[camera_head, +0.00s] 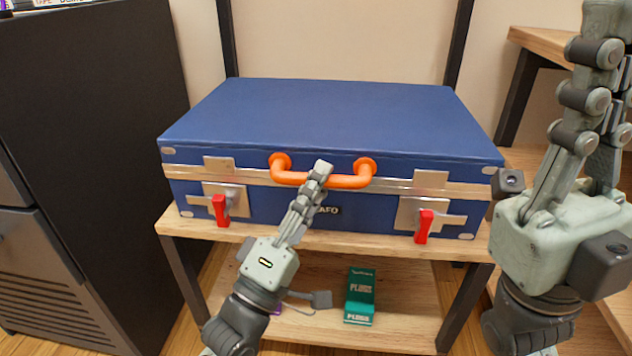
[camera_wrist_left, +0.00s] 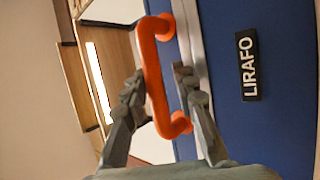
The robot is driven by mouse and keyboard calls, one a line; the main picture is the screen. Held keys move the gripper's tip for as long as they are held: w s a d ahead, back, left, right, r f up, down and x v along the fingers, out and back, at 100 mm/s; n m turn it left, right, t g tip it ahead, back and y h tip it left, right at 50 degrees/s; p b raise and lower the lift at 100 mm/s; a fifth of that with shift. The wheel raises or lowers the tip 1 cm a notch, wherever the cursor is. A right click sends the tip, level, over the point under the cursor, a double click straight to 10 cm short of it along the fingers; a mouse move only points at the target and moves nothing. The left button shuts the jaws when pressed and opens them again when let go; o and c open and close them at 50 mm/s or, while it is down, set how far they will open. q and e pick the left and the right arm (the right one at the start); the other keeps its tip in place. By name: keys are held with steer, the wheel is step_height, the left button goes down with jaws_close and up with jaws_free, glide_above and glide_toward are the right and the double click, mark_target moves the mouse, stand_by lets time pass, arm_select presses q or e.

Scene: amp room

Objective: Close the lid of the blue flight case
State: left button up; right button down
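The blue flight case (camera_head: 320,215) stands on a wooden shelf. Its blue lid (camera_head: 325,110) lies down over the body, and the metal trims meet or nearly meet along the front; I cannot tell whether a thin gap is left. An orange handle (camera_head: 350,181) is on the lid's front edge. Two latches with red levers, left (camera_head: 220,210) and right (camera_head: 424,226), hang on the front. My left gripper (camera_head: 322,170) is at the handle. In the left wrist view its fingers (camera_wrist_left: 158,85) stand apart on either side of the orange bar. My right gripper (camera_head: 608,25) points up at the right, cut off.
A dark cabinet (camera_head: 90,130) stands at the left. A green box (camera_head: 360,296) is on the lower shelf (camera_head: 400,305). Another wooden shelf (camera_head: 550,45) is at the right behind my right arm. A wall is behind the case.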

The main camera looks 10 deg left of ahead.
arm_select(q)
steer(key=v, duration=1.2)
steer(key=shift+s, duration=0.15)
